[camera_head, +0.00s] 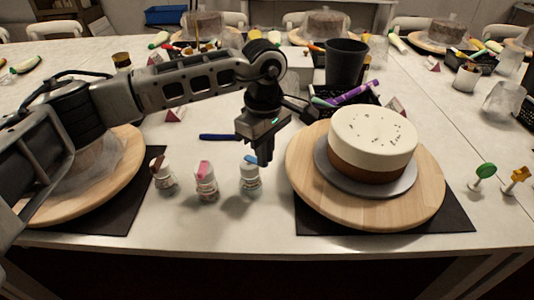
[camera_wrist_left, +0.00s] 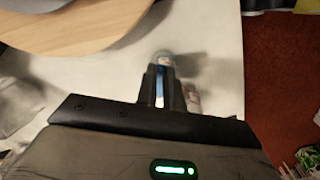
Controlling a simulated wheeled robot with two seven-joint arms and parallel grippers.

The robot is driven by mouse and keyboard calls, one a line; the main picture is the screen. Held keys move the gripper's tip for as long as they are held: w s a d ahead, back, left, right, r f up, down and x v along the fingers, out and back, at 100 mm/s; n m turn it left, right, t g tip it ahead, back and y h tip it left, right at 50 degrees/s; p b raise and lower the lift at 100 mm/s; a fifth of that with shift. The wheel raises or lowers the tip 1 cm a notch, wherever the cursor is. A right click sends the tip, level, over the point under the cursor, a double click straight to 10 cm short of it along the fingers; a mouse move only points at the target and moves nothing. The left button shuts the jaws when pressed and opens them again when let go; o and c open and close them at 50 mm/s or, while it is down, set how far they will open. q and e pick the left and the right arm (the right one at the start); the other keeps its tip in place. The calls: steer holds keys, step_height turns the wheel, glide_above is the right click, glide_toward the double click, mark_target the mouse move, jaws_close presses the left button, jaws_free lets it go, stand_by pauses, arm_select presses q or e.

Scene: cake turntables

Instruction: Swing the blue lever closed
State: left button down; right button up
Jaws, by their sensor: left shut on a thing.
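A small clear bottle (camera_head: 250,180) with a blue lever (camera_head: 250,159) on its top stands on the white table in the head view, left of the cake turntable. My left gripper (camera_head: 265,162) points down at the right side of the bottle's top, its fingers close together. In the left wrist view, blue (camera_wrist_left: 159,88) shows between the fingers of the left gripper (camera_wrist_left: 165,75), which is shut on the lever. The fingers hide part of the lever and bottle there. My right gripper is out of view.
A pink-topped bottle (camera_head: 206,183) and a dark-red-topped bottle (camera_head: 162,176) stand to the left. A cake (camera_head: 372,140) sits on a wooden turntable (camera_head: 300,178) to the right. A blue pen (camera_head: 218,137) lies behind the bottles. The table's front edge is close.

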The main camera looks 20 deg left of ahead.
arm_select(q)
steer(key=m+b, duration=0.1)
steer(key=m, duration=0.1)
steer(key=s+a+m+b, duration=0.1)
steer(key=m, duration=0.2)
steer(key=s+m+b, duration=0.1)
steer(key=m, duration=0.1)
steer(key=shift+s+a+m+b, duration=0.25)
steer(key=shift+a+m+b, duration=0.1)
steer(key=shift+m, duration=0.05)
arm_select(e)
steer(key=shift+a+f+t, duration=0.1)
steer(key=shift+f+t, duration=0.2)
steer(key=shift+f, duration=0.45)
arm_select(q)
steer(key=c, duration=1.5)
jaws_free()
steer(key=shift+r, duration=0.1)
step_height(320, 180, up, 16)
steer(key=shift+p, duration=0.45)
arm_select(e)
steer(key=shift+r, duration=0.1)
